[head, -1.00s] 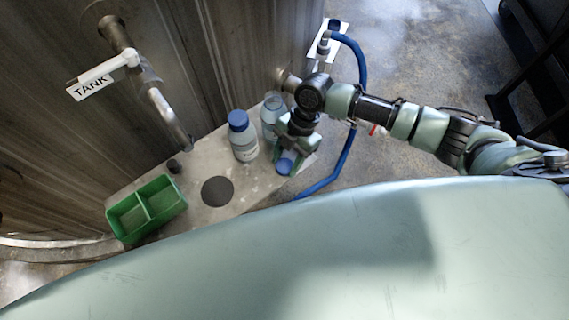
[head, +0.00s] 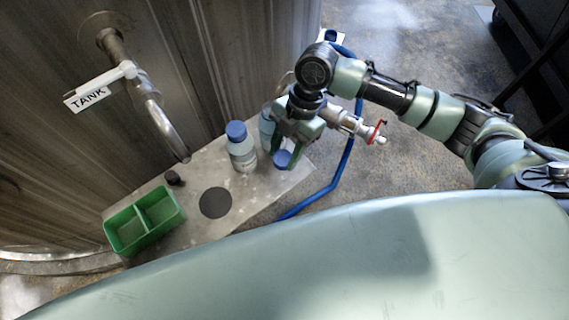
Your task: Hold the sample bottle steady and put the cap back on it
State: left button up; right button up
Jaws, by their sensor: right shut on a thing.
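My right gripper (head: 285,152) reaches in from the right over the bench and is shut on a blue cap (head: 282,160) at its fingertips. A pale blue bottle (head: 267,125) stands upright just behind the gripper, partly hidden by it; its top is hard to make out now. Another bottle (head: 243,155), white-labelled with a blue cap (head: 236,130) on it, stands upright to the left of the gripper. My left gripper is out of view.
A metal bench (head: 245,195) carries a green two-part tray (head: 145,222), a dark round pad (head: 215,202) and a small black knob (head: 173,178). A pipe with a TANK sign (head: 87,98) hangs over its left part. A blue hose (head: 347,165) curves along the right.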

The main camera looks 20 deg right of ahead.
notch_tip(320, 180, up, 10)
jog(key=shift+f, duration=0.15)
jog(key=shift+f, duration=0.1)
dwell(0.3)
jog(key=m+t, duration=0.3)
jog(key=m, duration=0.6)
send_over(285, 156)
jog(key=d, duration=0.2)
notch_tip(285, 156, down, 5)
jog(key=d+m+t+h, duration=0.1)
jog(key=m, duration=0.4)
jog(key=w+d+f+m+t+h, duration=0.1)
jog(key=d+m, duration=0.1)
jog(key=m, duration=0.3)
jog(key=d+f+m+t+h, duration=0.1)
jog(key=m, duration=0.3)
jog(key=shift+w+d+m+t+h, duration=0.4)
